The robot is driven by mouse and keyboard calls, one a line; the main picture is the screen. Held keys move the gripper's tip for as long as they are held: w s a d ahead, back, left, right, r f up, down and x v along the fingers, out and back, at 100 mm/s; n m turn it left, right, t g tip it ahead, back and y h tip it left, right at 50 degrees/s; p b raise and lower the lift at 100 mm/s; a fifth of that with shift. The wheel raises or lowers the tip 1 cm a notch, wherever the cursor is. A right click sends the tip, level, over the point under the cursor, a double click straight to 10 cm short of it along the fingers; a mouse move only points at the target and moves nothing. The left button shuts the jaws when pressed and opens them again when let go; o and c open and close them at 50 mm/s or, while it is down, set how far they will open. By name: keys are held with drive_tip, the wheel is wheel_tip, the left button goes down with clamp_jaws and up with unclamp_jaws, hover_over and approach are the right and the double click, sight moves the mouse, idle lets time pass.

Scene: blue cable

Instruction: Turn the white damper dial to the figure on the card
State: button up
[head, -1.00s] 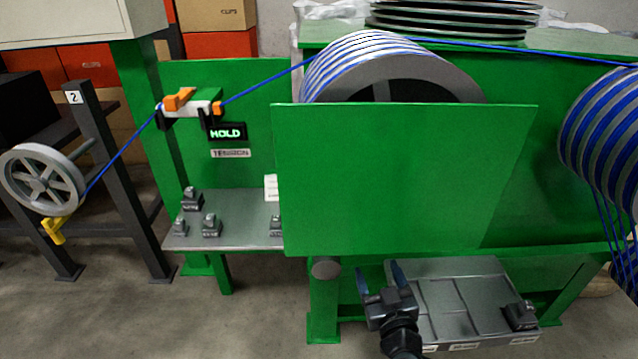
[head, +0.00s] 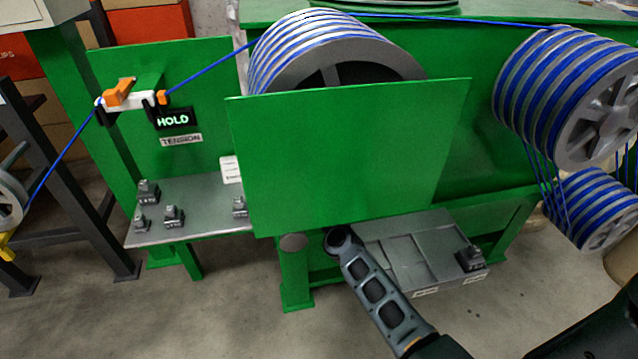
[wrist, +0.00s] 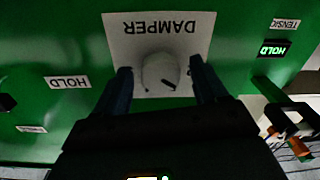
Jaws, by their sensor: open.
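The white damper dial (wrist: 160,74) shows in the wrist view on a white plate (wrist: 118,30) lettered DAMPER, upside down there. A short dark mark on the dial points to the lower right of that picture. My gripper (wrist: 161,68) is open, with one dark finger on each side of the dial. Whether the fingers touch it I cannot tell. In the head view the gripper and dial are hidden; my arm reaches up to the lower edge of a green panel. A white card (head: 231,169) stands beside this panel, its writing too small to read.
The green panel (head: 345,160) blocks the head view. A HOLD display (head: 173,118) and a TENSION label (head: 181,140) are at the left. Several small grey weights stand on a shelf (head: 200,210). A blue cable (head: 215,66) runs to the large drum (head: 330,50).

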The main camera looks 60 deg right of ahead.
drive_tip(key=shift+d, duration=0.1)
drive_tip(key=shift+c, duration=0.5)
drive_tip(key=c, duration=1)
drive_tip(key=shift+o, duration=0.2)
drive_tip(key=shift+w, duration=0.1)
drive_tip(key=shift+w+m+h, duration=0.1)
drive_tip(key=shift+m+h, duration=0.2)
drive_tip(key=shift+m, duration=9.8)
